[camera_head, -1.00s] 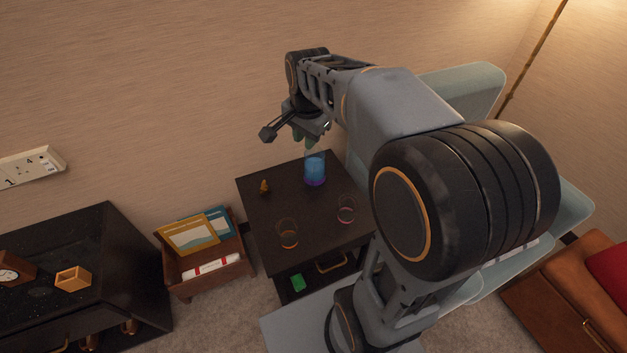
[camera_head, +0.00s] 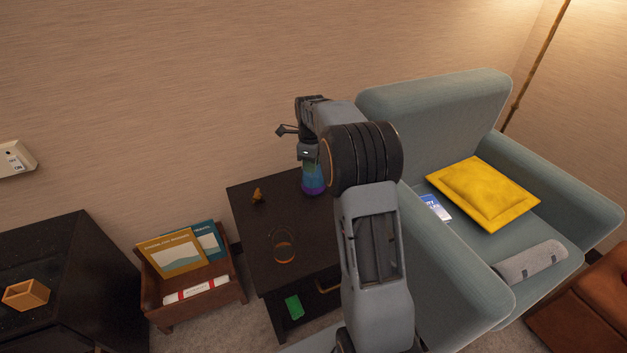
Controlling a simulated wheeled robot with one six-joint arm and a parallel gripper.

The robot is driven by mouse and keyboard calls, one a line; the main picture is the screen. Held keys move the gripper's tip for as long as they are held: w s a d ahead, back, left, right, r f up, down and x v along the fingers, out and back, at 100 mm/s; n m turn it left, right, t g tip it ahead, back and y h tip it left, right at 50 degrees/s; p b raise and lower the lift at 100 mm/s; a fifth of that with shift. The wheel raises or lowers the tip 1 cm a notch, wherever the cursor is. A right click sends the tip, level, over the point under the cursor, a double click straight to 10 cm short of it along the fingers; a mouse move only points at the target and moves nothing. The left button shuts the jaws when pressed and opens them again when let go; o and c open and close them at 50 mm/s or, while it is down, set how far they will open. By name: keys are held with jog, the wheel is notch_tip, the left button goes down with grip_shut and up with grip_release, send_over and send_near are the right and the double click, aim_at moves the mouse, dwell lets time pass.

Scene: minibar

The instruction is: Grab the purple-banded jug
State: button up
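The purple-banded jug (camera_head: 312,184) stands upright on the dark side table (camera_head: 255,226), near its back edge. It is blue with a purple band at its base and a greenish upper part. My gripper (camera_head: 302,146) is above the jug, overlapping its top in this view. One dark finger sticks out to the left. The rest of the gripper is hidden by my arm, so I cannot tell whether it touches the jug or how wide it is open.
A glass with an amber band (camera_head: 284,248) and a small golden figure (camera_head: 257,195) share the table. A green armchair (camera_head: 432,115) with a yellow cushion (camera_head: 485,192) stands close on the right. A wooden magazine rack (camera_head: 186,308) is on the left. A green item (camera_head: 294,307) lies below the tabletop.

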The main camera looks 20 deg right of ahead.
aim_at(311, 179)
jog(key=shift+w+f+b, duration=0.15)
jog(key=shift+f+b, duration=1)
jog(key=shift+f, duration=2.35)
grip_shut()
jog(key=shift+r, duration=0.15)
